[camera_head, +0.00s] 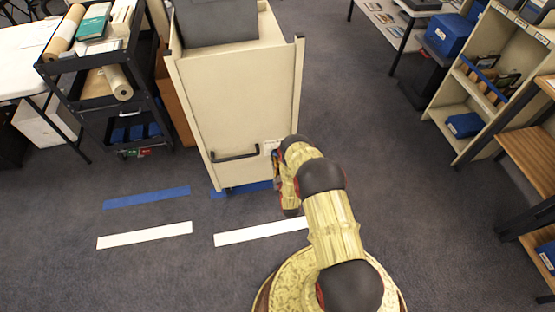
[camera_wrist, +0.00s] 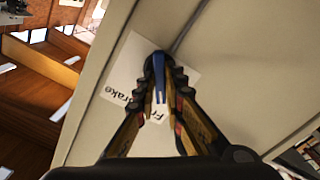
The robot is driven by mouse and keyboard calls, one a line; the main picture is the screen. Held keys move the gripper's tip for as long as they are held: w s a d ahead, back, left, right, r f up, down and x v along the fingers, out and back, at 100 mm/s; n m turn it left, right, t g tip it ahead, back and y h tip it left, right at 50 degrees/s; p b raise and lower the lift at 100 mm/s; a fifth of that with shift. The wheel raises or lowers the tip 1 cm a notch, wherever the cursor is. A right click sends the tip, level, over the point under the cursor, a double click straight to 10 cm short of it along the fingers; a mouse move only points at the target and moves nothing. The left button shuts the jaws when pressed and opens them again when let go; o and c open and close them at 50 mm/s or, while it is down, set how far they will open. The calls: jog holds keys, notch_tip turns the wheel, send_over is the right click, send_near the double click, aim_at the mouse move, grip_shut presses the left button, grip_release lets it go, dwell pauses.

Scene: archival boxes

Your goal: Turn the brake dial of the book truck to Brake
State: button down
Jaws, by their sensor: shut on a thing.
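The book truck (camera_head: 234,105) is a tall cream cabinet, with a dark handle (camera_head: 235,154) low on its near face. In the wrist view its pale panel (camera_wrist: 209,34) fills the middle. A white label (camera_wrist: 120,78) there reads "Brake", with a partly hidden word starting "Fr" beside it. The blue brake dial (camera_wrist: 159,82) is between my fingertips, in front of the label. My gripper (camera_wrist: 164,74) is shut on it. Which word the dial points to I cannot tell. In the head view my arm mostly hides the gripper and the dial, at the truck's lower right.
A black cart (camera_head: 99,71) with rolls and books stands left of the truck. A cream shelf unit (camera_head: 488,92) and wooden shelves (camera_head: 530,147) stand at right. Blue and white floor strips (camera_head: 145,235) lie in front. Open carpet (camera_head: 350,110) lies right of the truck.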

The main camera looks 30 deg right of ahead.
jog(key=shift+m, duration=0.3)
jog(key=shift+s+d+m, duration=0.1)
jog(key=shift+d+m, duration=0.05)
jog(key=shift+m, duration=3.15)
jog(key=shift+d+m, duration=0.15)
jog(key=shift+m, duration=3.15)
jog(key=c, duration=1.9)
grip_release()
